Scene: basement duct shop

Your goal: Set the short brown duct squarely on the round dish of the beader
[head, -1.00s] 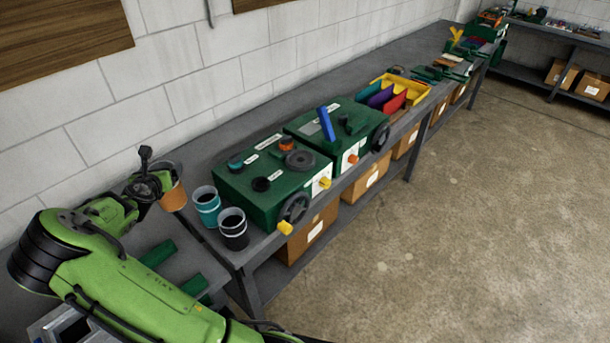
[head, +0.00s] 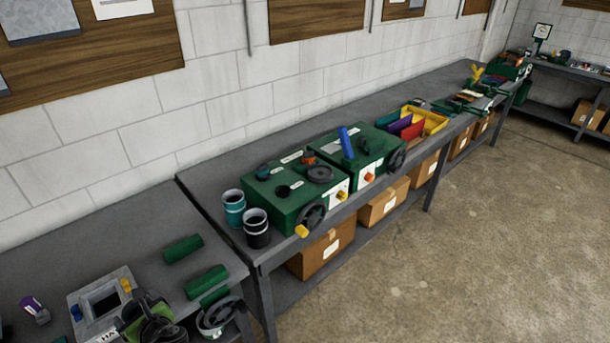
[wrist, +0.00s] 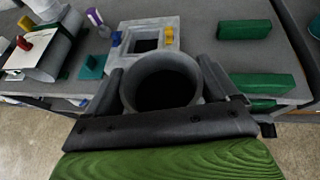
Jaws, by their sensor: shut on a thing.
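My gripper (wrist: 162,82) is shut on the short duct (wrist: 128,78), with one finger on each side of its round wall. The wrist view looks into its dark open end; the rim looks grey there. In the head view my gripper (head: 214,316) and the duct are low at the left, partly cut off, in front of the bench edge. A green machine with a dark round dish (head: 320,174) on top, which seems to be the beader, stands on the bench to the right, well apart from the duct. The dish looks empty.
Teal (head: 234,210) and black (head: 256,230) cups stand left of the machine. A second green machine (head: 362,152) with a blue lever adjoins it. A grey block with a square hole (head: 78,300) and green blocks (head: 182,249) lie on the near bench. The floor is clear.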

